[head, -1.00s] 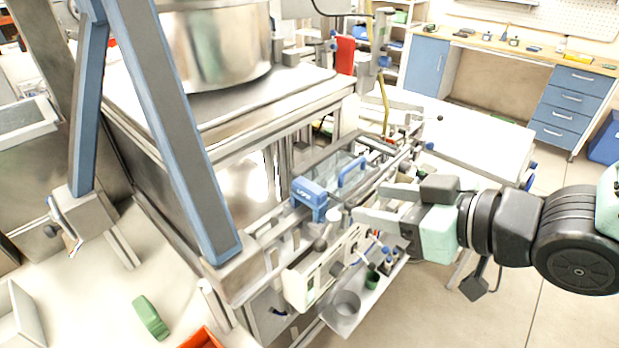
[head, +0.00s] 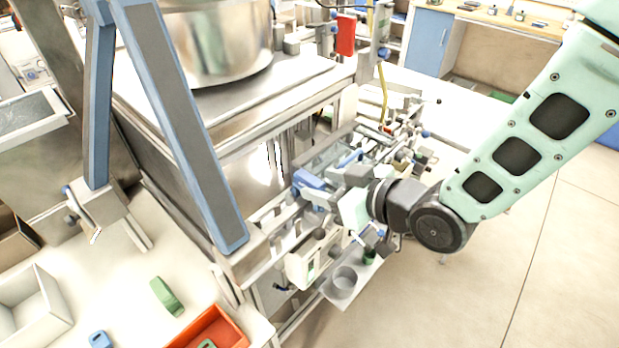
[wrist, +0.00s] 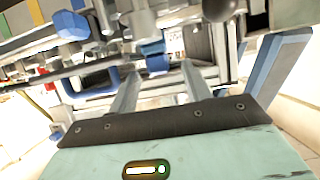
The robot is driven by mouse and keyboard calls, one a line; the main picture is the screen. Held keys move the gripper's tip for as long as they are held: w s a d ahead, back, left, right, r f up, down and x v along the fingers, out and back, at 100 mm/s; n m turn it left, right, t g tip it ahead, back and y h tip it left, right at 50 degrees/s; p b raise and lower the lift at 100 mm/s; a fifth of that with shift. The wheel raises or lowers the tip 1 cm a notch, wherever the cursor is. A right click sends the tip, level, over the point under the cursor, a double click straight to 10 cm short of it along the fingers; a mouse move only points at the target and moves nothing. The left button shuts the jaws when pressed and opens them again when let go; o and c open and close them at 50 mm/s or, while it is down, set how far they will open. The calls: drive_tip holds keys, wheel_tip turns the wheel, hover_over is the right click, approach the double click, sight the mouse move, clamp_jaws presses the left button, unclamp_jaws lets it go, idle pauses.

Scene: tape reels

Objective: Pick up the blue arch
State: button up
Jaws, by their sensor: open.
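A small blue piece with a hole, which looks like the blue arch (head: 99,340), lies on the pale surface at the bottom left of the head view, partly cut by the frame edge. It is not seen in the wrist view. My gripper (head: 318,193) is far to its right, over the machine bench. In the wrist view, my gripper (wrist: 158,72) has its two fingers apart, with no held object visible between them. Blue machine parts show ahead of the fingers.
A green arch (head: 167,296) and a red-orange tray (head: 215,333) lie near the blue piece. A pale bin (head: 62,305) stands at the left. A blue-and-grey post (head: 190,130) and the cluttered machine lie between them and my gripper.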

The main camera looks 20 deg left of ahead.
drive_tip(key=shift+x, duration=1)
clamp_jaws()
drive_tip(key=shift+r, duration=0.15)
